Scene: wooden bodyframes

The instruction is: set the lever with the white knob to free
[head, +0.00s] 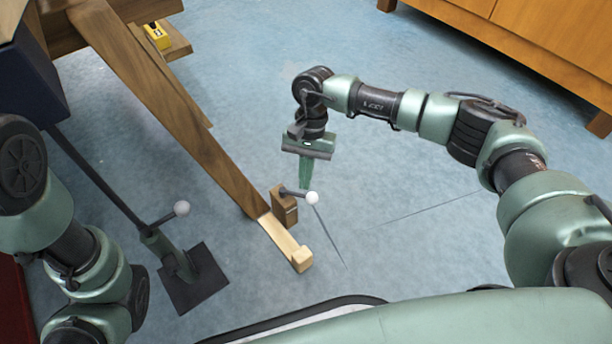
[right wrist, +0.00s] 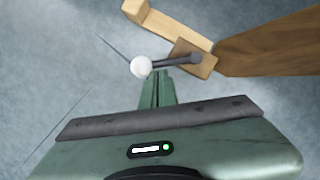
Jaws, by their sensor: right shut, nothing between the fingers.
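A short dark lever (head: 293,192) with a white knob (head: 312,198) sticks out sideways from a small wooden block (head: 285,207) at the lower end of a slanted wooden beam. In the right wrist view the white knob (right wrist: 141,67) and lever (right wrist: 178,62) lie just beyond my fingertips. My right gripper (head: 304,185) is shut and empty, pointing down close to the lever; I cannot tell whether it touches it. No marking for free is readable. My left gripper is out of view.
The slanted beam (head: 170,100) runs to the upper left, and a pale wooden foot (head: 285,243) lies at its base. The stand's dark plate (head: 205,285) is on the floor. An orange-brown cabinet (head: 540,40) stands at the upper right. The blue floor between is clear.

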